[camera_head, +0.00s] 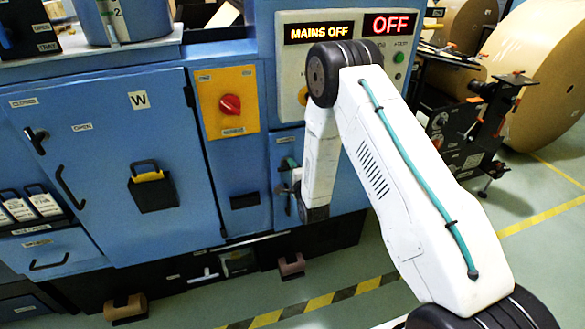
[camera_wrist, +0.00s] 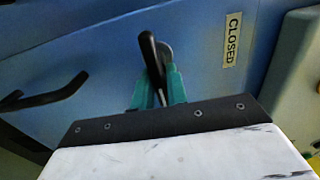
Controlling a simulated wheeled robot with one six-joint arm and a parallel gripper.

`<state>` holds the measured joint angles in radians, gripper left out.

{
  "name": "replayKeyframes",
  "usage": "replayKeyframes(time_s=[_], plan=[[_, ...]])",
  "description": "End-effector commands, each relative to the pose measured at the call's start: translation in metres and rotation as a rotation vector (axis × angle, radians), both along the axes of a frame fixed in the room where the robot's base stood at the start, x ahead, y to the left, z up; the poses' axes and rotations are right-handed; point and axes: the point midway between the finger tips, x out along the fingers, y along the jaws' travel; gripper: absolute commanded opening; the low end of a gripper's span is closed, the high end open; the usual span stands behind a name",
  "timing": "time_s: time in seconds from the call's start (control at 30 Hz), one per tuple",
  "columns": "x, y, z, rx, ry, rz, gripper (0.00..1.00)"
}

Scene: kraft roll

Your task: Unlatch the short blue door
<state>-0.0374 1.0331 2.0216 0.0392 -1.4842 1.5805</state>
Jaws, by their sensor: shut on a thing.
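The short blue door (camera_head: 281,152) is right of the red-knob panel, partly hidden behind my white arm. Its blue face fills much of the wrist view (camera_wrist: 90,60). A black latch handle (camera_wrist: 149,52) stands out from it, with a CLOSED label (camera_wrist: 232,40) to its right. My gripper (camera_wrist: 161,84) has its teal fingers shut around the latch handle, one on each side. In the head view my gripper (camera_head: 291,178) is at the door front, mostly small and hard to make out. A second black handle (camera_wrist: 45,98) is at the left of the wrist view.
A large blue door marked W (camera_head: 120,165) is at the left, with its own black latch (camera_head: 36,140). A yellow panel with a red knob (camera_head: 230,105) is between the doors. Paper rolls (camera_head: 540,70) stand at the right. The floor with striped tape (camera_head: 340,293) is open in front.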

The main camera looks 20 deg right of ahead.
Motion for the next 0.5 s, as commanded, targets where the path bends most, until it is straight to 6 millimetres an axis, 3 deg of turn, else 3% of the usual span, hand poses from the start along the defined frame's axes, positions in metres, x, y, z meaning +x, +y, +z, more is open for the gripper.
replayKeyframes(time_s=[0.37,0.4,0.43,0.5], plan=[[-0.0007,0.0029,-0.0012,0.002,0.003,0.007,0.00],[-0.0007,0.0030,-0.0012,0.002,0.003,0.007,0.23],[-0.0007,0.0030,-0.0012,0.002,0.003,0.007,0.31],[-0.0006,0.0026,-0.0010,0.002,0.002,0.006,0.35]])
